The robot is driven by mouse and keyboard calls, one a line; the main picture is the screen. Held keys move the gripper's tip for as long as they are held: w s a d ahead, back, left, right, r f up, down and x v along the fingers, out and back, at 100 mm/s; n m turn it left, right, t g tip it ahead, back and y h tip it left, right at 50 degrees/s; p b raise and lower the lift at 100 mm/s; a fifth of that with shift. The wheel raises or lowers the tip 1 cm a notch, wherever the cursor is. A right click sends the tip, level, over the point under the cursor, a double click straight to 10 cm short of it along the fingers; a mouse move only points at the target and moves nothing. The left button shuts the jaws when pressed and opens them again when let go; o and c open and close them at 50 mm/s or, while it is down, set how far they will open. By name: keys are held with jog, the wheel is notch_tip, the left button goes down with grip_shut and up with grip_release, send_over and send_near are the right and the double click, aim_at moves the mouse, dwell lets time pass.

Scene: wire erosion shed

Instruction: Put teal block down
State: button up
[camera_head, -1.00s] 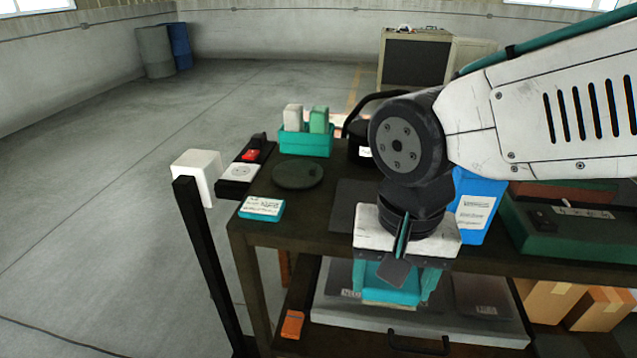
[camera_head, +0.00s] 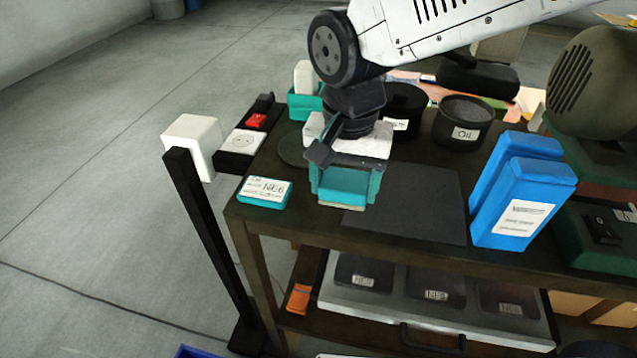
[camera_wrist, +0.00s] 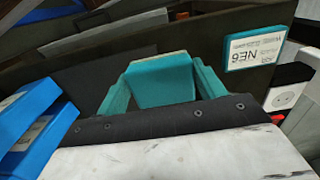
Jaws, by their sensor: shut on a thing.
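My gripper (camera_head: 343,186) is shut on a teal block (camera_head: 345,180) over the front part of the bench top. The block shows between my two teal fingers in the wrist view (camera_wrist: 165,80). A paler strip shows along the block's lower edge. In the head view the block is just left of a dark flat mat (camera_head: 418,205). I cannot tell whether its underside touches the bench. A teal-edged card marked NE6 (camera_head: 264,192) lies to the left of my gripper; it also shows in the wrist view (camera_wrist: 253,46).
Blue upright boxes (camera_head: 525,195) stand right of the mat. A round dark dish (camera_head: 292,150), a teal holder (camera_head: 303,104) and black tubs, one marked OIL (camera_head: 463,124), stand behind. A white block on a black post (camera_head: 195,140) rises at the left. A shelf tray (camera_head: 400,315) is below.

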jog(key=w+a, duration=0.3)
jog(key=a, duration=0.1)
jog(key=shift+a+f, duration=0.1)
jog(key=shift+f, duration=1.9)
jog(key=shift+f, duration=0.15)
jog(key=o, duration=0.6)
notch_tip(320, 180, up, 12)
jog(key=shift+r, duration=0.15)
